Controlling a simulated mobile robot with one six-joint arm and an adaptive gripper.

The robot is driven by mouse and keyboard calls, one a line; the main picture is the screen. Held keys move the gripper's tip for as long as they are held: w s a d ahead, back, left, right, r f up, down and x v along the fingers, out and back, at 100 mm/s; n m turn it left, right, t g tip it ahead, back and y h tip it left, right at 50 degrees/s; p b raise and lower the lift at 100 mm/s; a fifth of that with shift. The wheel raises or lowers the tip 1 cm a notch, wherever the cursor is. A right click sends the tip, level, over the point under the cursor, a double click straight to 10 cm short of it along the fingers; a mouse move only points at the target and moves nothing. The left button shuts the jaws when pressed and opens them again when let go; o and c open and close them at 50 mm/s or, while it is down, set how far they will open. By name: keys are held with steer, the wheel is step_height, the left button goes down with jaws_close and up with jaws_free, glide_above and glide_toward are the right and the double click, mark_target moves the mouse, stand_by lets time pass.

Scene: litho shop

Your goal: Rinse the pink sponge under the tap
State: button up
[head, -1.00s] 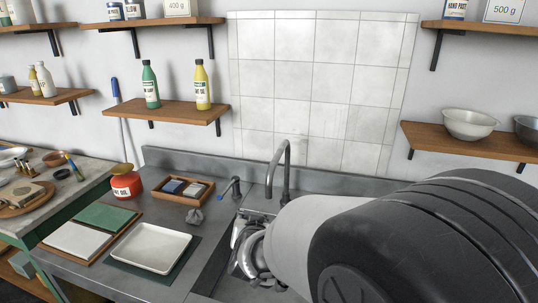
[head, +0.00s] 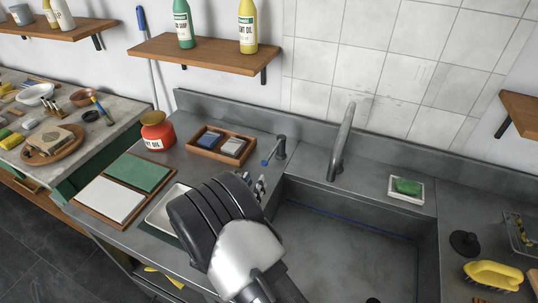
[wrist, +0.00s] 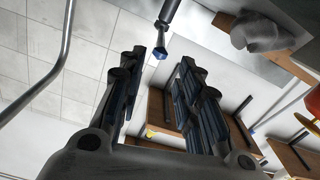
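No pink sponge shows in either view. The grey curved tap (head: 343,140) stands at the back edge of the grey sink basin (head: 340,245); its pipe also shows at the left of the wrist view (wrist: 64,45). A short dark post with a blue-tipped lever (head: 274,151) stands left of it. My gripper (wrist: 158,65) is open, with nothing visible between its fingers; the blue lever tip (wrist: 161,52) shows beyond them in the wrist view. In the head view my wrist hides most of the gripper, at the basin's left edge.
A green sponge (head: 407,186) lies in a white dish (head: 404,199) right of the tap. A yellow brush (head: 493,275) and a black plug (head: 464,243) lie at the right. A wooden tray (head: 199,150), a red jar (head: 158,133) and a white tray (head: 158,216) crowd the left.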

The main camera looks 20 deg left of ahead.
mark_target(270, 154)
steer(key=w+b, duration=0.1)
steer(key=w, duration=0.3)
steer(key=w+d, duration=0.1)
steer(key=w, duration=0.4)
steer(key=w+b, duration=0.1)
steer(key=w, duration=0.4)
steer(key=shift+d+b, duration=0.3)
steer(key=shift+b, duration=0.05)
jaws_close()
